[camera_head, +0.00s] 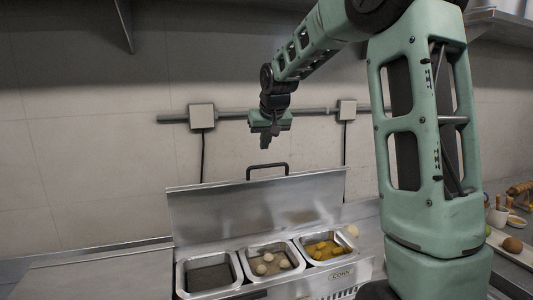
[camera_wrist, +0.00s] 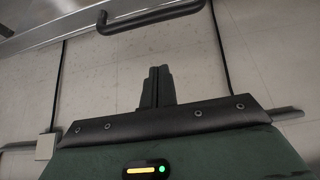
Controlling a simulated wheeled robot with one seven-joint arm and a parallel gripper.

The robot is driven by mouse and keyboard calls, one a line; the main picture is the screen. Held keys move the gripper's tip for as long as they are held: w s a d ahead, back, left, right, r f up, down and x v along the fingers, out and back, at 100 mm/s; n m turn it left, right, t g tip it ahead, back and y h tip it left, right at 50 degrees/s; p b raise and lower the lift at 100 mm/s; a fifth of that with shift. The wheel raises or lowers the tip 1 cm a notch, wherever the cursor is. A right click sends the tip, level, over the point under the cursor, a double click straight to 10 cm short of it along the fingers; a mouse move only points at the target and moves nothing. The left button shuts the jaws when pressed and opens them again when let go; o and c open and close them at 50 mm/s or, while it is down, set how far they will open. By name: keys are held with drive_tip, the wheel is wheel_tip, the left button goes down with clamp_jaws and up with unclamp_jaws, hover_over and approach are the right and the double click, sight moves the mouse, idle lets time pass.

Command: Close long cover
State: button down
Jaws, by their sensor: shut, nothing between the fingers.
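The long cover (camera_head: 260,205) is a wide steel lid standing open and roughly upright behind a row of food pans. Its dark bar handle (camera_head: 267,167) is on the top edge. My gripper (camera_head: 265,145) hangs above the handle with its fingers pointing down, apart from it. In the wrist view my gripper (camera_wrist: 157,72) shows its two fingers together and empty. The handle (camera_wrist: 150,15) crosses the top of that view beyond the fingertips, next to the cover's edge (camera_wrist: 60,40).
Three pans sit in front of the cover: an empty-looking left pan (camera_head: 209,274), a middle pan (camera_head: 252,264) with pale round items, and a right pan (camera_head: 322,254) with yellow pieces. A pale round item (camera_head: 352,231) lies right of them. A wall pipe (camera_head: 230,116) runs behind my gripper.

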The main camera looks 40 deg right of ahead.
drive_tip(key=f, duration=0.1)
drive_tip(key=f+p, duration=0.1)
drive_tip(key=s+f+p, duration=0.1)
drive_tip(key=shift+a+f, duration=0.25)
drive_tip(key=shift+f, duration=0.15)
drive_tip(key=shift+s+a+f+p, duration=0.2)
drive_tip(key=shift+s+f+p, duration=0.05)
drive_tip(key=shift+s+p, duration=0.15)
drive_tip(key=shift+w, duration=0.1)
drive_tip(key=shift+f+b, duration=0.15)
drive_tip(key=shift+b, duration=0.15)
